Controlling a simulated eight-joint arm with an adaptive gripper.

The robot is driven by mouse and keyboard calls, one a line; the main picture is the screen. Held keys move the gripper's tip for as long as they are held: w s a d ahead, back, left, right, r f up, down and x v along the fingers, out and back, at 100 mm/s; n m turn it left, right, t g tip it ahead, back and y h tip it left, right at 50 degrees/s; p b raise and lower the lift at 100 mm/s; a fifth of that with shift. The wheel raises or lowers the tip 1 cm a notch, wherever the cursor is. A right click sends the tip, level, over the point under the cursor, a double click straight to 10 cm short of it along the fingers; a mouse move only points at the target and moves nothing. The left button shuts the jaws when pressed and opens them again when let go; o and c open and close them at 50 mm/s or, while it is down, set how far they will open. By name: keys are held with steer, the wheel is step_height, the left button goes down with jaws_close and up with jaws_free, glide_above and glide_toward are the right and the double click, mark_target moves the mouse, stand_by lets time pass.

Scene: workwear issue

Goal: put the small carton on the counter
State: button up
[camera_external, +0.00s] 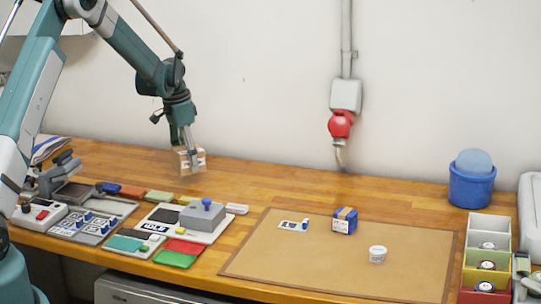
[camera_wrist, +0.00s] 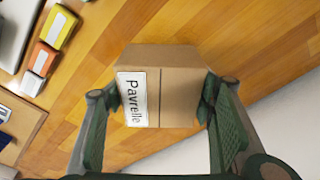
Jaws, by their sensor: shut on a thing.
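My gripper (camera_external: 188,152) is shut on a small brown carton (camera_external: 181,161) near the back left of the wooden counter (camera_external: 250,188). In the wrist view the carton (camera_wrist: 175,85) sits between the two green fingers (camera_wrist: 162,108). A blue box (camera_external: 344,220) with a tan strip stands on the brown mat.
The brown mat (camera_external: 300,265) also holds a white cup (camera_external: 377,254) and a small white card (camera_external: 293,225). Cards, pads and devices crowd the front left. A blue tub (camera_external: 471,187) and stacked bins (camera_external: 487,240) stand at the right. Bare counter lies behind the mat.

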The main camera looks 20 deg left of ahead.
mark_target(184, 150)
steer(key=shift+f, duration=1.85)
steer(key=shift+f, duration=0.2)
steer(key=o, duration=1)
steer(key=shift+r, duration=0.15)
steer(key=r, duration=0.4)
steer(key=s+a+r, duration=0.1)
steer(key=r, duration=0.7)
steer(key=shift+s+a, duration=0.15)
